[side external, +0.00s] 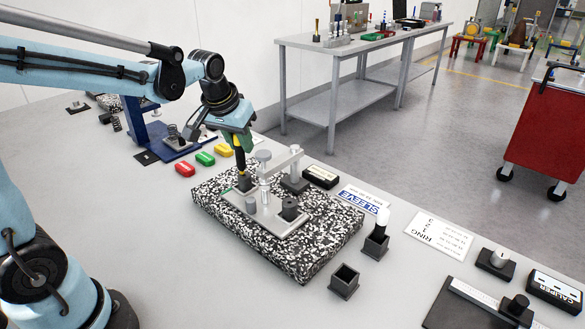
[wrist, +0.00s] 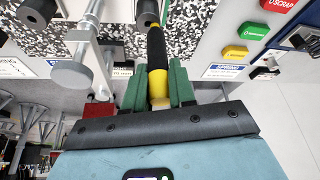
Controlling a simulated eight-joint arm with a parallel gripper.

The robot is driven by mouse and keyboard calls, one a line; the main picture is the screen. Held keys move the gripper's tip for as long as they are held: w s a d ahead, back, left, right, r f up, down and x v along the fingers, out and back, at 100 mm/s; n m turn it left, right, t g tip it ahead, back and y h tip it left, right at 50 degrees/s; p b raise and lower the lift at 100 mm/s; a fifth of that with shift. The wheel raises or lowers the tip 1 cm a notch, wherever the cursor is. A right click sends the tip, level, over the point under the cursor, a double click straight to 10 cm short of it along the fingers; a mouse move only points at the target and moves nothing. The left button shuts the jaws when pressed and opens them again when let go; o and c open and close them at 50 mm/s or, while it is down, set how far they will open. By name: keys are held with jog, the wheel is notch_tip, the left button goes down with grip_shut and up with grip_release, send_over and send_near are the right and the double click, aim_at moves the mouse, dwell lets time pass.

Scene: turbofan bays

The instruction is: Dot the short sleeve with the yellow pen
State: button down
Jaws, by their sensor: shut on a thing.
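My gripper (side external: 238,137) is shut on the yellow pen (side external: 240,158), which points down, nearly upright. In the wrist view the pen (wrist: 157,75) has a yellow body and a black section, between green fingers (wrist: 156,88). The pen's lower end is at or just above a dark sleeve (side external: 244,183) at the back left of the metal fixture plate (side external: 270,222); I cannot tell whether they touch. Another dark sleeve (side external: 290,209) and a grey cylinder (side external: 250,206) stand on the plate. I cannot tell which sleeve is the short one.
The plate lies on a speckled stone block (side external: 315,245). A clamp post (side external: 264,165) with an arm rises close right of the pen. Red, green (side external: 205,158) and yellow blocks lie behind. Black square holders (side external: 344,281) stand at the right.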

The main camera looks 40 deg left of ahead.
dwell(0.4)
jog(key=shift+r, duration=3.5)
